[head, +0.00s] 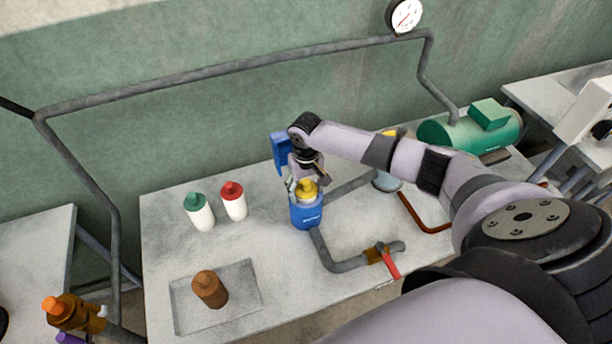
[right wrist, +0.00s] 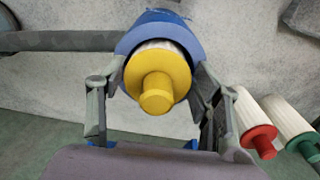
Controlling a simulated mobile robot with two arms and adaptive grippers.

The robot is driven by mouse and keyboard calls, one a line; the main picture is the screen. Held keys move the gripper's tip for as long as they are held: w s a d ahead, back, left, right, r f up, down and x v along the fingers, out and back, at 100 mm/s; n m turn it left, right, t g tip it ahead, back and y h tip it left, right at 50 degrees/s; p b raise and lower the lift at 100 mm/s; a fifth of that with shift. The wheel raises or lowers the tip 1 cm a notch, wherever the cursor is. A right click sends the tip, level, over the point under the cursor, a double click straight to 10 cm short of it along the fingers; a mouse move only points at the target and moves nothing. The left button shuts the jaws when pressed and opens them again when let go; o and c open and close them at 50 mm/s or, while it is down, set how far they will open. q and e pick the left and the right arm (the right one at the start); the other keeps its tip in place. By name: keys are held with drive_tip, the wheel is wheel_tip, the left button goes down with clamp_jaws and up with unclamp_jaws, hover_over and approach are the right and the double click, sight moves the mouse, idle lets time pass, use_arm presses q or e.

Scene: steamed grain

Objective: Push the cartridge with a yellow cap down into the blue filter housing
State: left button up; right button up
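The cartridge (right wrist: 157,45) has a white body and a yellow cap (head: 306,187). It stands upright in the mouth of the blue filter housing (head: 307,214) on the table; the cap and a little white body show above the blue rim. My right gripper (head: 307,180) is over the housing, pointing down. In the right wrist view its two fingers stand on either side of the yellow cap (right wrist: 157,88), with their tips close to the rim of the housing (right wrist: 160,25). Whether they press on the cartridge is not clear. My left gripper is out of view.
Cartridges with green (head: 199,212) and red (head: 234,201) caps stand left of the housing. A brown cartridge (head: 210,290) is in a shallow tray (head: 245,273). A pipe with a red-handled valve (head: 388,262) runs right of the housing.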

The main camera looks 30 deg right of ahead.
drive_tip(key=o, duration=0.3)
wheel_tip(320, 180, up, 12)
idle(0.7)
drive_tip(key=shift+r, duration=0.1)
wheel_tip(320, 180, up, 5)
drive_tip(key=p, duration=0.6)
idle(0.4)
